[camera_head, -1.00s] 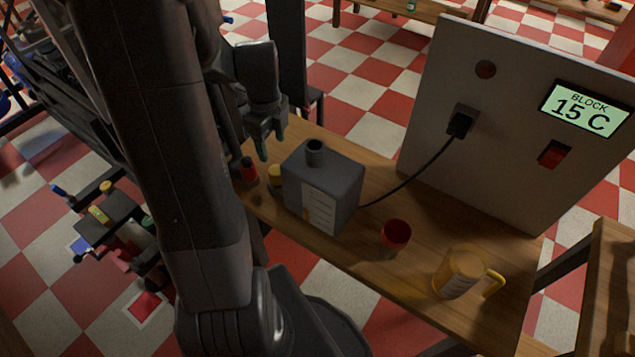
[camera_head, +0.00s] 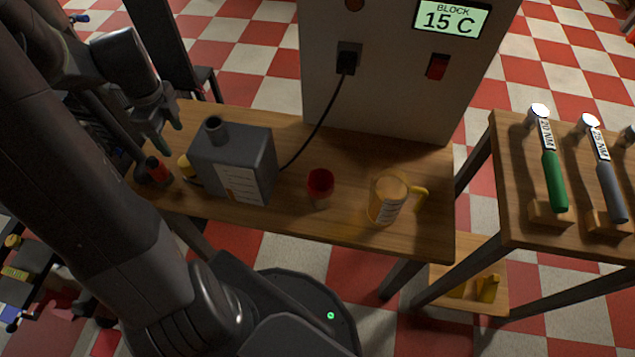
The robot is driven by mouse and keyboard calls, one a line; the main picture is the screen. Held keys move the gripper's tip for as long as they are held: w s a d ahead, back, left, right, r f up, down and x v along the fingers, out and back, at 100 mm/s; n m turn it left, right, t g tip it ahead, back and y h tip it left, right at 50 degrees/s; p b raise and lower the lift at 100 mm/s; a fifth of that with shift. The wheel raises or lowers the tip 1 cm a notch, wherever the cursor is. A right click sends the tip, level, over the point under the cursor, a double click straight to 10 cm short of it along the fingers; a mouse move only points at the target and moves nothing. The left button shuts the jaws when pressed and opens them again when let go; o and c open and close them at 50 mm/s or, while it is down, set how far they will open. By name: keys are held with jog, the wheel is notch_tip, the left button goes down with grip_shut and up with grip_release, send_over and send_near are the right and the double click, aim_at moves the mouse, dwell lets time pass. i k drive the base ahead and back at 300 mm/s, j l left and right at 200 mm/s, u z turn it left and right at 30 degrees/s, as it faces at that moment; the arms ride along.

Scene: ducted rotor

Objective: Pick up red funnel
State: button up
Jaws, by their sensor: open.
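The red funnel (camera_head: 320,183) stands on the wooden table (camera_head: 285,228), its round red mouth facing up. It sits between a grey box-shaped can (camera_head: 243,163) on its left and a yellow-handled jug (camera_head: 388,200) on its right. My gripper (camera_head: 163,130) is at the upper left, above the table's left end, fingers pointing down. It is open, holds nothing, and is well apart from the funnel. The funnel's lower part is dim and hard to make out.
A black cable runs from the grey can to a panel (camera_head: 400,100) reading "BLOCK 15 C". A small red-and-black item (camera_head: 157,170) and a yellow one (camera_head: 185,166) stand left of the can. Torque wrenches (camera_head: 553,180) lie on a right-hand table.

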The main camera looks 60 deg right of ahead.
aim_at(320, 181)
jog(key=k+j+z, duration=0.1)
jog(key=z, duration=0.3)
jog(key=k+z, duration=0.15)
jog(key=z, duration=0.25)
jog(key=k+z, duration=0.15)
jog(key=z, duration=0.25)
